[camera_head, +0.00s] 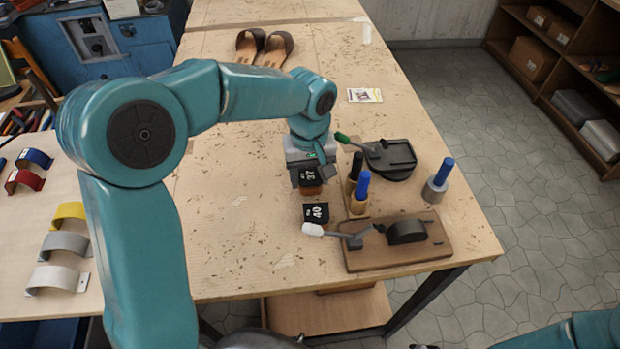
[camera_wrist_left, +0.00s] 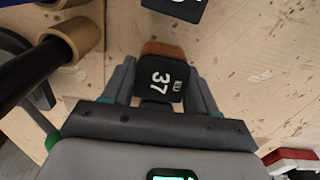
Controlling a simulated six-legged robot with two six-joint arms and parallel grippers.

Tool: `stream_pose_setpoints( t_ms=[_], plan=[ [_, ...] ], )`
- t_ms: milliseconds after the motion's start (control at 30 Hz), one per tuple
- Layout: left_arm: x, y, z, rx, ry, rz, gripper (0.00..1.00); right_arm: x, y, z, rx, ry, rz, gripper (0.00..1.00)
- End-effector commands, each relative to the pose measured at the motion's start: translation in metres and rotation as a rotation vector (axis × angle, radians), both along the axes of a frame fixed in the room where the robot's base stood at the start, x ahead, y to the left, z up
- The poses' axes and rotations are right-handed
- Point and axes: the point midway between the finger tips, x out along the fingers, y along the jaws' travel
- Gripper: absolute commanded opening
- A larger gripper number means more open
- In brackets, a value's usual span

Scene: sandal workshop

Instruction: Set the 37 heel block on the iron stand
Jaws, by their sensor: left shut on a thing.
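The 37 heel block (camera_head: 310,176), black with a brown end, is between the fingers of my left gripper (camera_head: 307,170). The left wrist view shows both fingers closed on the 37 heel block (camera_wrist_left: 166,80), with its number face visible. I cannot tell its exact height over the table. A dark metal stand (camera_head: 391,158) with a flat slotted top, a round base and a green-handled lever sits right of the gripper, apart from the block; it looks like the iron stand, and its top is empty. My right gripper is out of view.
The black 40 block (camera_head: 316,213) lies just in front. Blue- and black-handled tools (camera_head: 359,192) stand in wooden holders between block and stand. Another blue-handled tool (camera_head: 438,180) stands right. A wooden board (camera_head: 375,262) carries a white-handled lever. Sandals (camera_head: 264,46) lie far back; the table's left middle is clear.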

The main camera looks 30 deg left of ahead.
Motion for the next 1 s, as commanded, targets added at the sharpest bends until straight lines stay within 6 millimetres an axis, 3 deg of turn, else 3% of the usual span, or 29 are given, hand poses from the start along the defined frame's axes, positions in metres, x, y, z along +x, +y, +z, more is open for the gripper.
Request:
stream_pose_setpoints(
  t_ms=[133,533,567,600,633,1000],
  plan=[
    [0.001,0.0,-0.018,0.0,0.001,-0.001,0.28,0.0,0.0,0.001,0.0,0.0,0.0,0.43],
    [0.001,0.0,-0.024,0.0,0.0,-0.001,0.28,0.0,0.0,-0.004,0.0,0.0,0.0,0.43],
    [0.001,0.0,-0.023,0.0,0.0,-0.001,0.64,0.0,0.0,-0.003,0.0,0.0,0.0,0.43],
    [0.001,0.0,-0.022,0.0,0.0,-0.001,0.77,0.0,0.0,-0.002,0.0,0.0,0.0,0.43],
    [0.001,0.0,-0.022,0.0,0.0,-0.001,0.83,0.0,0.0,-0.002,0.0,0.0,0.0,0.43],
    [0.001,0.0,-0.015,0.0,-0.001,-0.001,0.83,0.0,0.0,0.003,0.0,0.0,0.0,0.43]
  ],
)
